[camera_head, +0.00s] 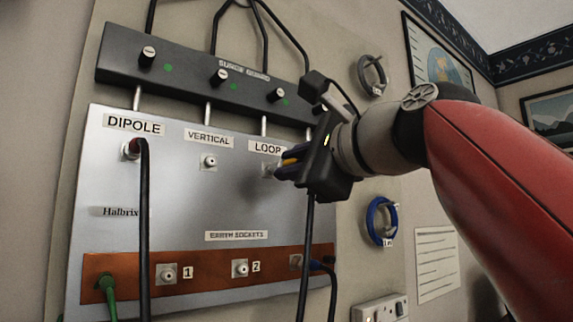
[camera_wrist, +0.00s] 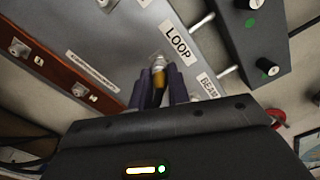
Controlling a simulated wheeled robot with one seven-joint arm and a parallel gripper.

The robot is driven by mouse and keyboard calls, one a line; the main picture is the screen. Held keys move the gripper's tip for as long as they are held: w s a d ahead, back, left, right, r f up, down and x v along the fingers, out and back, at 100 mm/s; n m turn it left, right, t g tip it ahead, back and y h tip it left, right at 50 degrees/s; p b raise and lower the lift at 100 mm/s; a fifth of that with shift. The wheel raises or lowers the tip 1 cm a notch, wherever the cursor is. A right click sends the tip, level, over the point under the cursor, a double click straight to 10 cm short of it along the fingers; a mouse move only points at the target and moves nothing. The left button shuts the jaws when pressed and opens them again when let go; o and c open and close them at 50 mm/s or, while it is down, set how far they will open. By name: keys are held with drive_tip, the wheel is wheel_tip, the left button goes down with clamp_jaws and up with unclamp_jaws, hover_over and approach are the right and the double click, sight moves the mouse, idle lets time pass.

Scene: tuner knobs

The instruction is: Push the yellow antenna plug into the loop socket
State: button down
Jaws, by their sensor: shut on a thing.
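The loop socket (camera_head: 267,170) is a metal fitting under the LOOP label on the grey panel (camera_head: 180,210). My gripper (camera_head: 283,168) is in front of it, its dark fingers shut on the yellow antenna plug (camera_head: 290,161). In the wrist view the yellow plug (camera_wrist: 158,74) sits between the fingertips (camera_wrist: 159,88), in line with the loop socket (camera_wrist: 158,59) below the LOOP label (camera_wrist: 177,42). The plug's front meets or nearly meets the socket; I cannot tell how deep it is. A black cable (camera_head: 306,240) hangs below my gripper.
A plug with a black cable (camera_head: 144,220) is in the dipole socket. The vertical socket (camera_head: 209,160) is empty. The dark surge guard box (camera_head: 190,72) with several knobs is above. The copper earth strip (camera_head: 210,274) runs below, with green (camera_head: 107,286) and blue plugs at its ends.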

drive_tip(key=shift+w+a+p, duration=0.25)
drive_tip(key=shift+w+p, duration=0.1)
idle(0.6)
drive_tip(key=shift+w+a, duration=0.2)
drive_tip(key=shift+w, duration=0.1)
drive_tip(key=shift+s+d, duration=0.1)
drive_tip(key=shift+s, duration=0.05)
drive_tip(key=shift+s+d+r+p, duration=0.1)
drive_tip(key=shift+s+p, duration=0.05)
drive_tip(key=shift+p, duration=0.15)
